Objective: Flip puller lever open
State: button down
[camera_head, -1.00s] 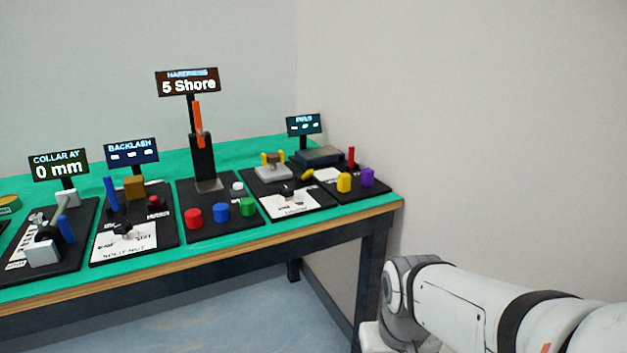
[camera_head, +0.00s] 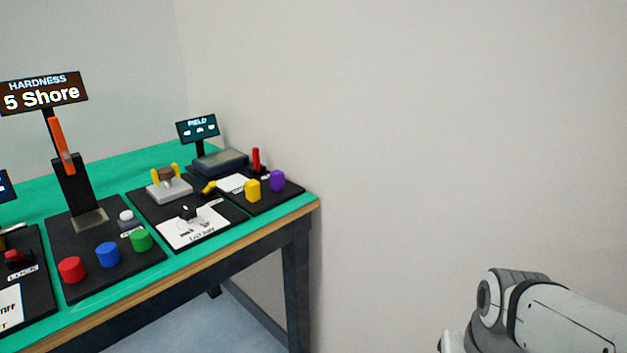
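No part is legibly labelled as the puller in the head view. One station has a grey block (camera_head: 170,191) with two yellow uprights and a brown piece between them. In front of it a small black knob or lever (camera_head: 188,212) sits on a white card whose print is too small to read. A short yellow lever-like piece (camera_head: 209,187) lies tilted at that station's right. A red upright lever (camera_head: 256,159) stands on the rightmost station. My gripper is out of view; only white and grey links of my arm show at the lower right, apart from the table.
The green-topped table (camera_head: 255,221) ends at a corner near the wall. A hardness tester (camera_head: 72,182) with an orange lever stands left, behind red, blue and green cylinders. Yellow (camera_head: 252,190) and purple (camera_head: 277,181) cylinders stand at right. Space right of the table is clear.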

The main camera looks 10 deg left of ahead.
aim_at(212, 185)
jog(key=z, duration=0.15)
jog(key=k, duration=1.15)
jog(key=u, duration=1.35)
jog(key=i, duration=1)
jog(key=u, duration=0.05)
